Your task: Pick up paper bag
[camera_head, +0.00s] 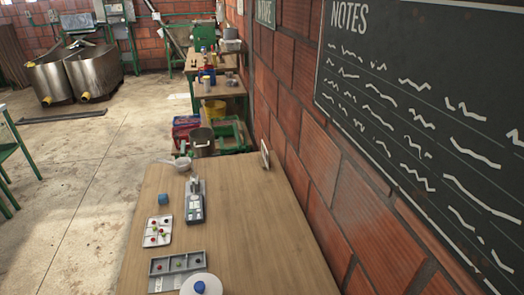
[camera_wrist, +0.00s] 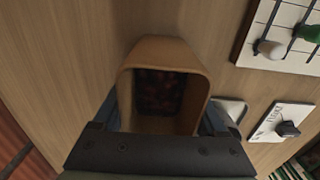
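In the wrist view a brown, open-topped paper bag (camera_wrist: 163,48) stands out in the middle, with dark reddish, round contents inside it. My gripper (camera_wrist: 162,120) is around it, with one dark finger along each side of the bag. The fingers are largely hidden by the bag and the black gripper body, so I cannot tell whether they press on it. The bag's base is hidden too. In the head view I make out neither the bag nor my gripper.
A board with pegs (camera_wrist: 285,38) is right of the bag.

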